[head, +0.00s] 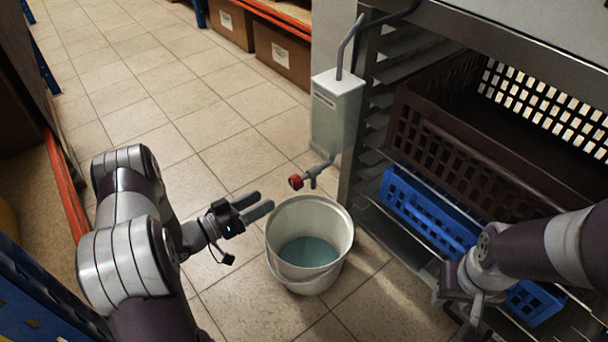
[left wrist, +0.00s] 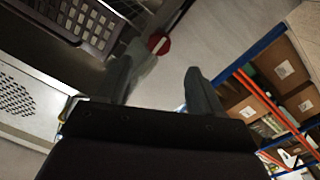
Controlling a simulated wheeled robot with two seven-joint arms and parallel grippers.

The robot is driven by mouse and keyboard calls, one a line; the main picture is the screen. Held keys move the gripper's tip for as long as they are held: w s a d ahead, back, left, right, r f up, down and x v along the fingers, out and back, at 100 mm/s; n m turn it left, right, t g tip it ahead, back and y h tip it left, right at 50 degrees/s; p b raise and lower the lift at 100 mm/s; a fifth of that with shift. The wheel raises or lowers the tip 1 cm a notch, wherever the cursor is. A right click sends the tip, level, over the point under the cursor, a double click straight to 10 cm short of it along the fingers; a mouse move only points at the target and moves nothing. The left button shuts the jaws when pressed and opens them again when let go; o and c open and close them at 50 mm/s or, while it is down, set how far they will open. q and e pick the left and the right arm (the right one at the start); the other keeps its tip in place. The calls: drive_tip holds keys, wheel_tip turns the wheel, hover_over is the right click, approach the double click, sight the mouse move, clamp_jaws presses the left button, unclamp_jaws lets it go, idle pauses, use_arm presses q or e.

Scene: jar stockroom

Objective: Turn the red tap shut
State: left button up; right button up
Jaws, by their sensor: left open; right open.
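The red tap (head: 296,182) sits on a short grey spout under a pale wall box (head: 336,108), left of the rack. My left gripper (head: 263,204) is open and empty, just left of and below the tap in the head view, apart from it. In the left wrist view a round red part, which looks like the tap knob (left wrist: 160,43), shows beyond my open fingers (left wrist: 156,74), near the left one. A white bucket (head: 310,220) with bluish liquid stands on the floor below the tap. My right gripper (head: 462,298) is open in front of the rack, partly hidden by its own arm.
The rack holds a dark brown crate (head: 430,150) and, lower, a blue crate (head: 420,208). Cardboard boxes (head: 283,52) stand on shelving at the back. An orange-edged shelf (head: 66,190) lies along the left.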

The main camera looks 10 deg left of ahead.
sight(292, 185)
use_arm(q)
drive_tip(key=b+x, duration=0.6)
drive_tip(key=x, duration=0.5)
drive_tip(key=shift+w+f, duration=0.1)
drive_tip(key=shift+w, duration=0.05)
drive_tip(key=shift+w+d+b, duration=0.4)
drive_tip(key=shift+w+d, duration=0.05)
drive_tip(key=shift+w, duration=0.05)
drive_tip(key=shift+r, duration=0.25)
drive_tip(key=c, duration=1)
drive_tip(key=shift+c, duration=0.2)
